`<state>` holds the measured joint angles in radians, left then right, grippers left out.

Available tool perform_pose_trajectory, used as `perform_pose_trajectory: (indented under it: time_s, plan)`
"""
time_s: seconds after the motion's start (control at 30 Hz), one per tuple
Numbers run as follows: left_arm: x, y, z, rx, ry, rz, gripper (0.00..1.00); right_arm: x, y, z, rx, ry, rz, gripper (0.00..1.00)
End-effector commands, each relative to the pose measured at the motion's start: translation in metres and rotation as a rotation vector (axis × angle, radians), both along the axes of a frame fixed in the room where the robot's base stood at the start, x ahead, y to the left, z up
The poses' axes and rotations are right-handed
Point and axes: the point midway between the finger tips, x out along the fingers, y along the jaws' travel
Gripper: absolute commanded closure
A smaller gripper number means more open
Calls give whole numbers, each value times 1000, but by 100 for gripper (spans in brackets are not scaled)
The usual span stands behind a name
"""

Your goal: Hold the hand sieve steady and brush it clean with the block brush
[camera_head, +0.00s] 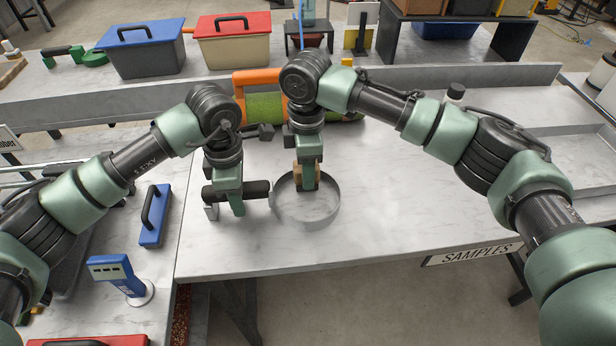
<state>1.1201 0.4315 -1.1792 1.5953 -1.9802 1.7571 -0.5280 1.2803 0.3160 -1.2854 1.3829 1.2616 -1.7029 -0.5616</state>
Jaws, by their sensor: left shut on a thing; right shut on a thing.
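The hand sieve (338,207) is a round grey metal ring low over the pale marble-like bench, with a dark handle (258,189) pointing left. My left gripper (230,208) is shut on this handle, left of the ring. My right gripper (306,176) is shut on the block brush (296,173), whose tan wooden body shows on both sides of the fingers. The brush is over the back part of the sieve ring, inside its outline. Its bristles are hidden, and I cannot tell whether they touch the mesh.
Lidded boxes, blue (142,55) and red (233,42), stand behind. The bench right of the sieve is clear.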

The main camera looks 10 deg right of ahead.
Motion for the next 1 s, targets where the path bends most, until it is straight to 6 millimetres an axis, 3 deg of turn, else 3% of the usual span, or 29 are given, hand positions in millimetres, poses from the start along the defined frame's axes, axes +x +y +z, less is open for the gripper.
perform_pose_trajectory:
  time_s: [0.07,0.6,1.0]
  plan:
    - [0,0,-2,1,2,1,100,0,1,21,3,-6,2,100]
    - [0,0,-2,1,2,3,100,-1,1,68,2,-3,3,100]
    - [0,0,-2,1,3,3,100,-1,0,79,1,-1,2,100]
